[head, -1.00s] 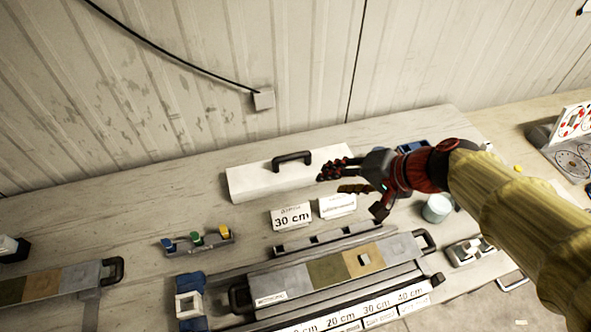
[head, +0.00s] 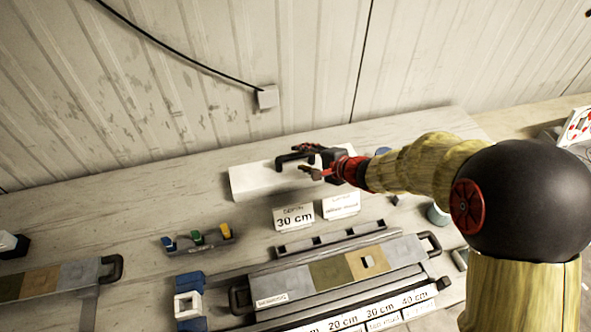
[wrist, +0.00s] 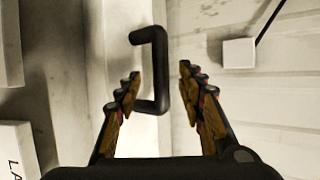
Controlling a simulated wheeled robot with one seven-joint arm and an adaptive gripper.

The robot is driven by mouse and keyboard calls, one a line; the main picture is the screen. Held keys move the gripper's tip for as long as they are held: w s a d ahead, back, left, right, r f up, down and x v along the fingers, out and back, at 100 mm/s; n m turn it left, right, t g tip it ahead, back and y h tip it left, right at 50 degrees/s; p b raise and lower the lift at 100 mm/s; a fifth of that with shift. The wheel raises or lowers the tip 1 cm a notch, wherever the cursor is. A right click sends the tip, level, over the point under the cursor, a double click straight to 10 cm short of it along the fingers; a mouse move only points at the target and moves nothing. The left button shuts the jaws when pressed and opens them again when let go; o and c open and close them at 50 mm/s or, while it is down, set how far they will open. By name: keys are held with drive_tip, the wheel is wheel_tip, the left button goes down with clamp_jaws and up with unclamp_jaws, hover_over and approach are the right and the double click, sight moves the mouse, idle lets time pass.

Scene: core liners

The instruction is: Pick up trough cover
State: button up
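The trough cover is a long white block (head: 250,183) with a black handle on top, lying at the back of the bench near the wall. Its black handle (head: 292,158) also shows in the wrist view (wrist: 161,72), just ahead of my fingertips. My gripper (head: 311,158) is at the handle's right end in the head view. In the wrist view its two fingers (wrist: 160,80) are apart, with the near part of the handle between them, closer to the left finger. I cannot tell whether a finger touches the handle. My wrist hides the cover's right end.
Two white label cards, one reading 30 cm (head: 294,216), stand in front of the cover. A long core tray (head: 290,283) lies nearer on the bench. A small rack with coloured pieces (head: 201,242) is at left. A wall box (head: 267,97) with a cable is behind.

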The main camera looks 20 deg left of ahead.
sight(298, 157)
drive_tip(key=x, duration=0.4)
drive_tip(key=shift+a+b, duration=0.15)
drive_tip(key=shift+b, duration=0.2)
drive_tip(key=shift+c, duration=0.5)
clamp_jaws()
